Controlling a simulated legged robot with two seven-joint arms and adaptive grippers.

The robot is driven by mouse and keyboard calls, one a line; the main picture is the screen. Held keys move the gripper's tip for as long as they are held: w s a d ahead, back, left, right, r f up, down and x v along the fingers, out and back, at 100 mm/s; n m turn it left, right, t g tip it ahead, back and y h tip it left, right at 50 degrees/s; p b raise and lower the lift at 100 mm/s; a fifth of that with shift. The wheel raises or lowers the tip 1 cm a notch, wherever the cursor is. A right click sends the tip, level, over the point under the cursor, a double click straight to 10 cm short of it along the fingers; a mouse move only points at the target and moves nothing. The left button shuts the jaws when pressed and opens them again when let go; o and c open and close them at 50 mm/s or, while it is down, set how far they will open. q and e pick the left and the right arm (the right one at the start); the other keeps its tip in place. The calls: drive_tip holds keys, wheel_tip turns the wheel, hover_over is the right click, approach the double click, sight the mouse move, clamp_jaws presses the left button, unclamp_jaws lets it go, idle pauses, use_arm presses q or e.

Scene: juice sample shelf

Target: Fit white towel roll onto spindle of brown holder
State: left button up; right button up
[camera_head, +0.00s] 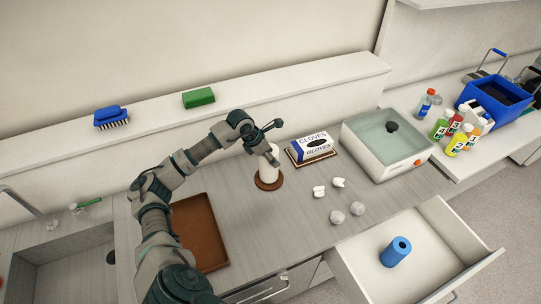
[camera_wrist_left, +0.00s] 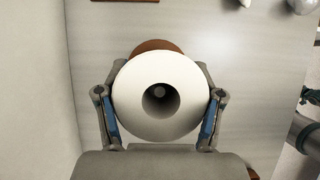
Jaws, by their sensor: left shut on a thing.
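The white towel roll (camera_head: 267,172) is upright over the brown holder's round base (camera_head: 269,186) on the counter. My left gripper (camera_head: 270,155) is shut on the roll, with one finger on each side of it in the left wrist view (camera_wrist_left: 160,98). There the roll's top (camera_wrist_left: 135,78) faces the camera, and a small pale round end, likely the spindle tip (camera_wrist_left: 158,90), shows inside its dark hole. A brown edge of the base (camera_wrist_left: 156,45) shows beyond the roll. Whether the roll rests on the base I cannot tell. My right gripper is not in view.
A glove box (camera_head: 312,147) stands close to the right of the holder. White pieces lie in front of it. A water bath (camera_head: 375,165) is farther right. An open drawer (camera_head: 445,225) holds a blue roll (camera_head: 396,252). A brown tray (camera_head: 205,262) lies left, near my arm.

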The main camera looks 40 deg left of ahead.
use_arm(q)
drive_tip(key=shift+f, duration=0.15)
idle(0.4)
drive_tip(key=o, duration=1.7)
drive_tip(key=shift+c, duration=0.2)
drive_tip(key=v, duration=1.2)
